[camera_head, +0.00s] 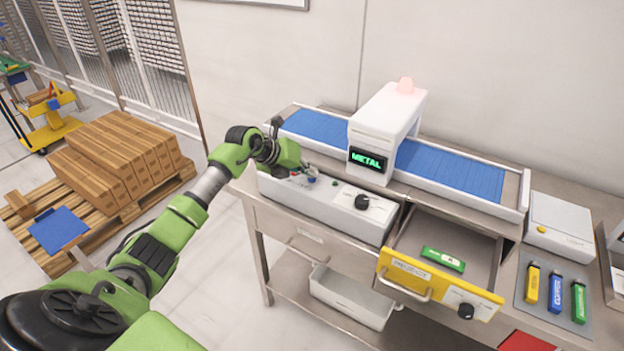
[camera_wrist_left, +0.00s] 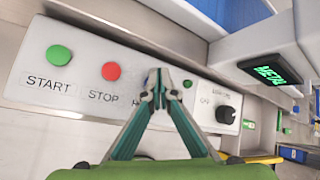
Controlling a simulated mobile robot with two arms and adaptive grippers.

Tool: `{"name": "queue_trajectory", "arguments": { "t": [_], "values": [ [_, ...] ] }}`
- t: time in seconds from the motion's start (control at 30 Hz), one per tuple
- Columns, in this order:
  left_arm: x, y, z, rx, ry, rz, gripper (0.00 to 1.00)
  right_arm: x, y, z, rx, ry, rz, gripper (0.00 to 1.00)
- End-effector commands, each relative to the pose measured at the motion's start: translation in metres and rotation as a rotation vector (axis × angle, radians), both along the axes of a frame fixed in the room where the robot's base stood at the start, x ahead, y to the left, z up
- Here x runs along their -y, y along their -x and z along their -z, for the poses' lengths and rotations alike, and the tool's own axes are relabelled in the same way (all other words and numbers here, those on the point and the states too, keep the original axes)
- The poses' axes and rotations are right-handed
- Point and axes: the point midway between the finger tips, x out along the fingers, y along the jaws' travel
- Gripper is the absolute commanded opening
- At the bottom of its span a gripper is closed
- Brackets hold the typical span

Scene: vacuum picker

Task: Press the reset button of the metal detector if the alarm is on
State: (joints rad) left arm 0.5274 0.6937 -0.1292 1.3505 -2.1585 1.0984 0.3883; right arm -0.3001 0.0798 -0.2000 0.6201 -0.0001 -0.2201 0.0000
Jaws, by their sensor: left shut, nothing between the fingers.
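The metal detector (camera_head: 382,130) straddles the conveyor, and its screen (camera_head: 368,160) reads METAL in green; the screen also shows in the left wrist view (camera_wrist_left: 267,75). The control box (camera_head: 345,208) stands in front. Its green START button (camera_wrist_left: 60,55) and red STOP button (camera_wrist_left: 110,71) show in the left wrist view. My left gripper (camera_head: 312,179) is shut and empty, its tips (camera_wrist_left: 165,80) over the panel right of STOP. Contact cannot be told.
A yellow-fronted drawer (camera_head: 405,268) is open below, right of the control box, with a green item (camera_head: 443,259) inside. A dark knob (camera_head: 362,202) sticks up from the box. The blue belt (camera_head: 450,172) looks empty.

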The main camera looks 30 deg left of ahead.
Motion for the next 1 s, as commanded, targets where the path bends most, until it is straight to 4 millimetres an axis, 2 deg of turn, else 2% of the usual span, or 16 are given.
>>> {"name": "queue_trajectory", "arguments": {
  "t": [0.67, 1.0],
  "values": [
    [0.000, 0.001, 0.006, -0.003, 0.000, 0.001, 0.00, 0.000, 0.000, 0.003, 0.000, 0.000, 0.000, 0.00],
    [0.000, 0.000, -0.010, -0.002, -0.001, 0.001, 0.00, 0.000, 0.000, -0.010, 0.000, 0.000, 0.000, 0.00]
  ]
}}
